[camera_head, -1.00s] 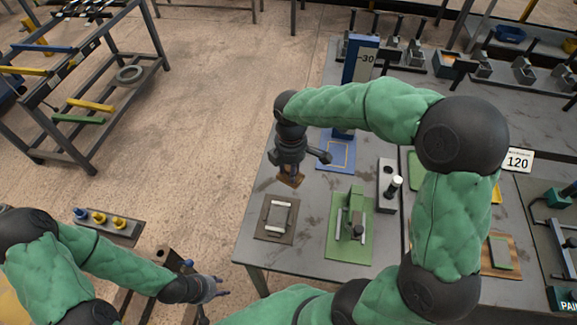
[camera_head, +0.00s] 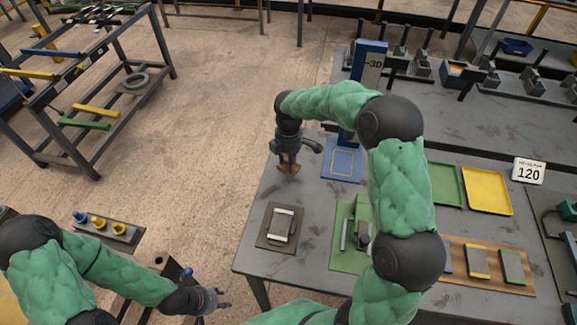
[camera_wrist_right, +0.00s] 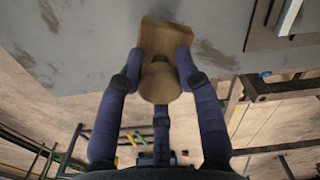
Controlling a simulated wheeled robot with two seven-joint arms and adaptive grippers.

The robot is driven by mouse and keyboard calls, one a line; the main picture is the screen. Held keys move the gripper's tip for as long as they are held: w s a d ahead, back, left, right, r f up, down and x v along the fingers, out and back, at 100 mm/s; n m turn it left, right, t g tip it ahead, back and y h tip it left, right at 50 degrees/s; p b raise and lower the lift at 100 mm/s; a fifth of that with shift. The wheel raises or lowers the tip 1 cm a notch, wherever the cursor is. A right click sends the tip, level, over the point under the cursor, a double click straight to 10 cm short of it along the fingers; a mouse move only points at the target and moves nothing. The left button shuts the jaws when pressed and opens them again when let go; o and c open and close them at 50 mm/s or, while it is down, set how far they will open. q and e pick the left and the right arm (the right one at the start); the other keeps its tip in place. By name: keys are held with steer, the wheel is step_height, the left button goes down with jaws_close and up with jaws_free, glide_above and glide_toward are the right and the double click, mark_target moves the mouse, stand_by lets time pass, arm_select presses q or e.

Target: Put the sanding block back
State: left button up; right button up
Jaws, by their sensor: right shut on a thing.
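A wooden block with a round knob, which looks like the sanding block (camera_wrist_right: 165,38), is held in my right gripper (camera_wrist_right: 160,75) by its knob. In the head view the same gripper (camera_head: 288,158) is at the table's left edge with the block (camera_head: 289,169) below it. I cannot tell if the block touches the table. A wooden board (camera_head: 510,286) at the right carries small blocks with yellow and green tops and a partly hidden blue one. My left gripper (camera_head: 221,299) is empty and open, low beside the table's front left corner.
A brown mat (camera_head: 262,240) with a metal-framed block and a green fixture (camera_head: 340,258) stand nearer me. Green (camera_head: 443,184) and yellow (camera_head: 487,190) trays lie right.

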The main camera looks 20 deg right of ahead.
steer(key=shift+w+d+f+b, duration=0.15)
steer(key=shift+f+b, duration=0.2)
steer(key=shift+f, duration=0.55)
steer(key=shift+w+a+f+b, duration=0.1)
steer(key=shift+f+b, duration=0.2)
steer(key=shift+f, duration=0.6)
steer(key=shift+f, duration=0.15)
steer(key=o, duration=1.1)
step_height(320, 180, up, 12)
steer(key=p, duration=0.3)
